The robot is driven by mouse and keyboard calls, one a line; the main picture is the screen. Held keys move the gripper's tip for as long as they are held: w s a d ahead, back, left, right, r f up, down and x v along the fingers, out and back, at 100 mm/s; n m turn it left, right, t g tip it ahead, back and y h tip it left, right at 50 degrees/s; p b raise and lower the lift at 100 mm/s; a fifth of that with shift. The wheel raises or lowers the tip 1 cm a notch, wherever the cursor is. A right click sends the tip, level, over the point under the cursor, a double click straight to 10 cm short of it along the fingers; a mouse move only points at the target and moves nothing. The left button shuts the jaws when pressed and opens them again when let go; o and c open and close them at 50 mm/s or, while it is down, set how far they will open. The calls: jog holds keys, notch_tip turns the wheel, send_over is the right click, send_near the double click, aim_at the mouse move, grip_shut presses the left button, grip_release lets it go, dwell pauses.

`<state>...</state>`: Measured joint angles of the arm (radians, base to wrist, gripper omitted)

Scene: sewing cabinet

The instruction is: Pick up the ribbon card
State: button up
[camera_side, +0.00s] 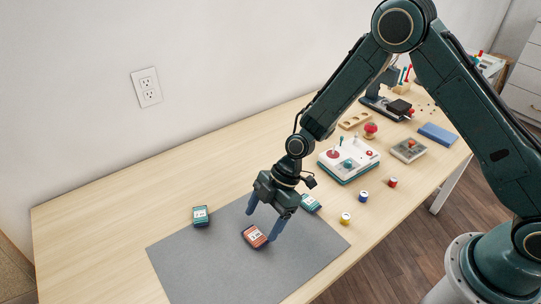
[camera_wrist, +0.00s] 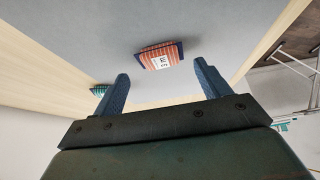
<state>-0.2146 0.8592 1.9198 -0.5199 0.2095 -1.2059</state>
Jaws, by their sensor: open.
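An orange ribbon card (camera_side: 254,236) with a white label and dark edges lies on the grey mat (camera_side: 190,262). It also shows in the wrist view (camera_wrist: 160,55), ahead of the fingers and roughly between them. My gripper (camera_side: 265,222) is open and empty, with its blue fingertips at the card's far and right sides in the side view. In the wrist view the gripper (camera_wrist: 160,85) shows both fingers spread, with no card between the pads.
A yellow spool (camera_side: 345,218), a blue spool (camera_side: 363,196) and a red spool (camera_side: 392,182) stand right of the mat. A white box with coloured knobs (camera_side: 349,160), a small grey box (camera_side: 408,150) and a blue block (camera_side: 438,134) lie farther back. The mat's front is clear.

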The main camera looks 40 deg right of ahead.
aim_at(255, 235)
jog(key=shift+x, duration=1.95)
jog(key=c, duration=0.8)
